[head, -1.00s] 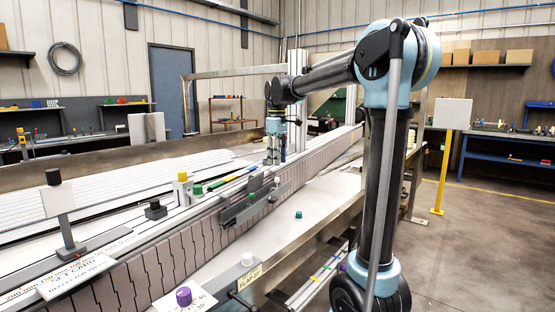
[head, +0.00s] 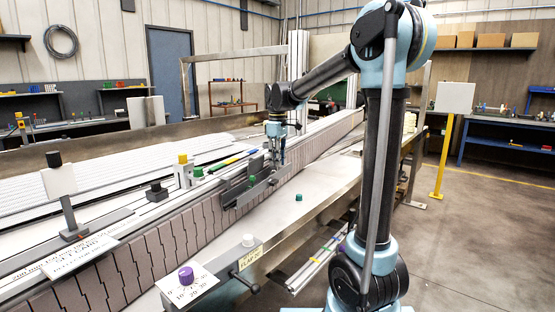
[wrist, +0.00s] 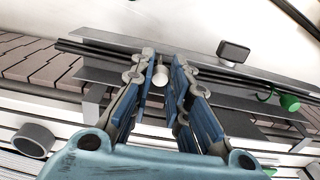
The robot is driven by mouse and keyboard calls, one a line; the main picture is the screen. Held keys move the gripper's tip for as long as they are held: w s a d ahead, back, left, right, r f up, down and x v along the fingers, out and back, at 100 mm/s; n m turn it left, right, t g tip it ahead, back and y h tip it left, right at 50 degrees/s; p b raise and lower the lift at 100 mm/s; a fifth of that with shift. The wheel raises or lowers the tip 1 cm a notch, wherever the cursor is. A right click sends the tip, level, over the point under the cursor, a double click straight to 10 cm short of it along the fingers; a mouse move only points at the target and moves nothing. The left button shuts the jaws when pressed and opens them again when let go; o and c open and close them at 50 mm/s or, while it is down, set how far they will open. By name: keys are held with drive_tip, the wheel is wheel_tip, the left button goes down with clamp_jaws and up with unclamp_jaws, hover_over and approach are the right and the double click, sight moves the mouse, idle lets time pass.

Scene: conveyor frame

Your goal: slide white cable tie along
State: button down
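A small white piece (wrist: 160,76), which looks like the head of the white cable tie, shows between my fingertips in the wrist view. It sits at a dark cable (wrist: 95,50) running along the metal rail. My gripper (wrist: 163,66) points at the rail with its blue fingers close together, one on each side of the white piece. Whether the fingers press on it I cannot tell. In the head view my gripper (head: 278,160) is down at the bracket on the conveyor's side; the white tie cannot be made out there. A green tie (wrist: 288,102) loops to the right.
A grey block (wrist: 233,51) stands just beyond the rail, right of my fingers. The dark bracket (head: 250,190) is fixed to the conveyor side.

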drive_tip(key=shift+r, duration=0.95)
drive_tip(key=c, duration=1.5)
unclamp_jaws()
drive_tip(key=shift+w, duration=0.1)
drive_tip(key=shift+o, duration=0.2)
wheel_tip(320, 180, up, 11)
drive_tip(key=s+d+f+m, duration=0.3)
drive_tip(key=s+d+f, duration=0.1)
drive_tip(key=s+d, duration=0.4)
drive_tip(key=s+d+f+m+t, duration=0.1)
drive_tip(key=s+d+f+m, duration=0.3)
drive_tip(key=s+f, duration=0.8)
drive_tip(key=s+d+f+m+t, duration=0.1)
drive_tip(key=s+d+f+m, duration=0.4)
drive_tip(key=s+d+f, duration=0.4)
wheel_tip(320, 180, down, 6)
drive_tip(key=s, duration=0.3)
drive_tip(key=shift+d+m, duration=0.25)
drive_tip(key=shift+m, duration=0.05)
